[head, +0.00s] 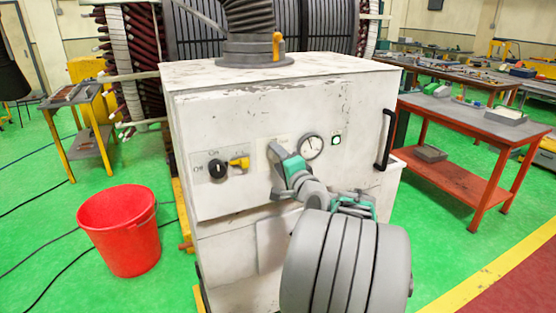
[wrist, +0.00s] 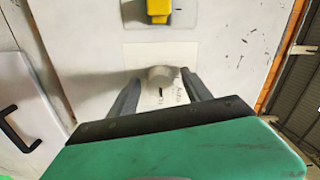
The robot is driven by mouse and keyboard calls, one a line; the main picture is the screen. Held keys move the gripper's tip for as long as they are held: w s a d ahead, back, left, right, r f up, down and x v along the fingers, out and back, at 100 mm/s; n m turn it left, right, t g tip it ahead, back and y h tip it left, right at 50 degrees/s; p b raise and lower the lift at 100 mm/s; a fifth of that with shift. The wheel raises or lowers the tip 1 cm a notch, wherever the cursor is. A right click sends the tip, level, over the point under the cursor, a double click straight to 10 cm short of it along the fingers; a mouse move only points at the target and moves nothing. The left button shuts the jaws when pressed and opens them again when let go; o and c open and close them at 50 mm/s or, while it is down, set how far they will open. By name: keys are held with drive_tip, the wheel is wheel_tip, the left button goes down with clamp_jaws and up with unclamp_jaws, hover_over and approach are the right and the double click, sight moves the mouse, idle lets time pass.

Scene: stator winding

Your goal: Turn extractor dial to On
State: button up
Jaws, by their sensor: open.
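The white extractor cabinet (head: 225,110) stands in front of me. On its left front is a black dial (head: 217,168) with Off and On lettering. A yellow handle (head: 238,163) sits right beside it and also shows in the wrist view (wrist: 158,10). My gripper (head: 276,154) is at the front panel, right of the yellow handle. In the wrist view its open fingers (wrist: 160,94) straddle a pale grey knob (wrist: 160,74) on a white plate with lettering. Whether they touch the knob is unclear. In the head view my gripper hides this knob.
A round gauge (head: 311,147) and a green button (head: 336,140) lie right of my gripper. A black handle (head: 386,139) sticks out at the cabinet's right edge. A red bucket (head: 120,232) stands left, a red workbench (head: 480,130) right.

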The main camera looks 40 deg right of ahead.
drive_tip(key=shift+s, duration=0.1)
drive_tip(key=b+v, duration=0.2)
drive_tip(key=v, duration=0.5)
drive_tip(key=shift+s, duration=0.3)
drive_tip(key=shift+a, duration=0.15)
